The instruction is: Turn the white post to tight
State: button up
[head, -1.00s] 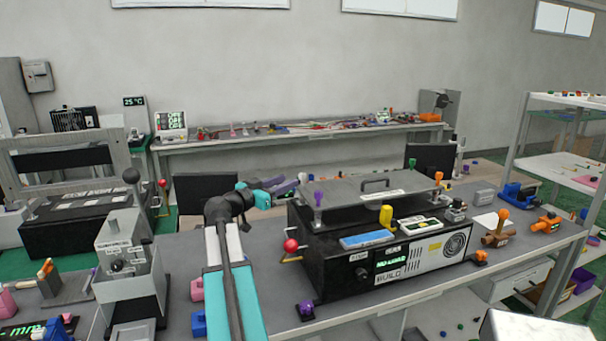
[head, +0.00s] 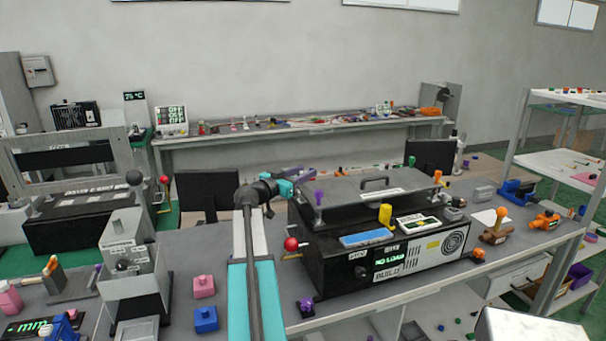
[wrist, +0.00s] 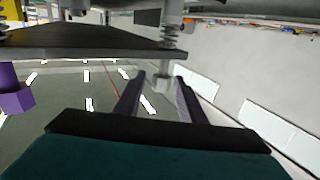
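The white post (wrist: 162,80) shows in the wrist view as a small pale knob below a spring, at a corner of the dark plate (wrist: 85,42). My gripper (wrist: 159,79) is open, with one dark finger on each side of the white post. I cannot tell whether the fingers touch it. In the head view my gripper (head: 300,178) is at the back left corner of the plate (head: 365,189) on the black box (head: 340,265). The white post cannot be made out there.
A purple post (head: 318,196) stands at the plate's front left corner and an orange one (head: 437,176) at its right. A yellow knob (head: 385,214) stands in front. A red ball lever (head: 291,244) is left of the box, below my arm.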

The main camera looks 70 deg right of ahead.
grip_shut()
jog(key=shift+a, duration=0.15)
jog(key=m+g+b, duration=0.1)
jog(key=b, duration=0.2)
jog(key=shift+d+f+y, duration=0.1)
jog(key=shift+d+y, duration=0.1)
jog(key=shift+y, duration=0.1)
jog(key=shift+m+g+b, duration=0.3)
jog(key=shift+g+b, duration=0.4)
jog(key=shift+b, duration=0.1)
jog(key=m+g+y+b, duration=0.1)
jog(key=g+b, duration=0.1)
jog(key=b, duration=0.1)
jog(key=shift+m+y, duration=0.3)
jog(key=shift+y, duration=0.1)
jog(key=m+g+y+b, duration=0.1)
jog(key=g+b, duration=0.1)
jog(key=b, duration=0.1)
jog(key=shift+m+y, duration=0.4)
jog(key=shift+s+r+m+g+y+b, duration=0.1)
jog(key=shift+r+m+g+y+b, duration=0.15)
jog(key=shift+m+g+y+b, duration=0.5)
